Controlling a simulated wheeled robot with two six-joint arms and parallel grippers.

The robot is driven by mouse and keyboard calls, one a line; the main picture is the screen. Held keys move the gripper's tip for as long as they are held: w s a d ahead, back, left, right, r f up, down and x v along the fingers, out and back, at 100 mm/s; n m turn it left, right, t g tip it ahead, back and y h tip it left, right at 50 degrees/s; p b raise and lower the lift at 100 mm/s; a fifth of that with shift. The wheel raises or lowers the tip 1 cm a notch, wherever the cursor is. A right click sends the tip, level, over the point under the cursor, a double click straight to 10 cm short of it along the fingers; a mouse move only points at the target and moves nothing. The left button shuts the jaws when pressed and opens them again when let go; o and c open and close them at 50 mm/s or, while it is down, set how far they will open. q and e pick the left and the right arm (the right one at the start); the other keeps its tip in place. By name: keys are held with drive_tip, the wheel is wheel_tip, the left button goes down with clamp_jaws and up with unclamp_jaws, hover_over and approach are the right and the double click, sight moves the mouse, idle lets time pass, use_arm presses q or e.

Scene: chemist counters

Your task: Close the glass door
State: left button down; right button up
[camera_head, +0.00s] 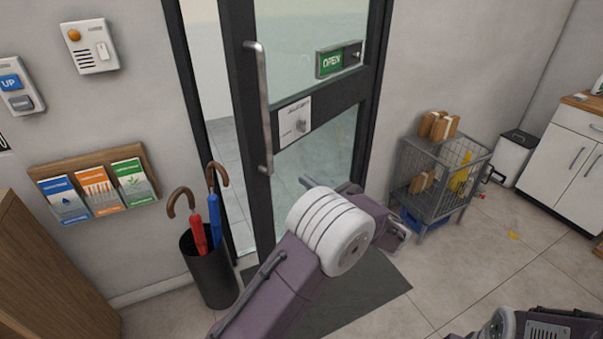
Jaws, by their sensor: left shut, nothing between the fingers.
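The glass door (315,160) stands ajar in its dark frame. A gap shows at its left, between its handle-side edge and the left jamb (186,75). A long metal pull handle (263,110) runs up its left stile. My left arm reaches in front of the lower door. My left gripper (322,185) shows as dark tips just beyond the white elbow, mostly hidden by it. It is shut and empty. I cannot tell whether it touches the door. My right gripper is out of view.
A black umbrella stand (208,267) with red and blue umbrellas is left of the doorway. A wire cart (436,175) holding packages stands right of the door. A dark mat (375,295) lies in front. A white cabinet (572,165) is far right. Open floor lies between.

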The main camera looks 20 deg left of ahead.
use_arm(q)
drive_tip(key=f, duration=0.2)
approach(271, 161)
drive_tip(key=x, duration=0.7)
drive_tip(key=shift+d+b, duration=0.1)
drive_tip(key=shift+b, duration=0.25)
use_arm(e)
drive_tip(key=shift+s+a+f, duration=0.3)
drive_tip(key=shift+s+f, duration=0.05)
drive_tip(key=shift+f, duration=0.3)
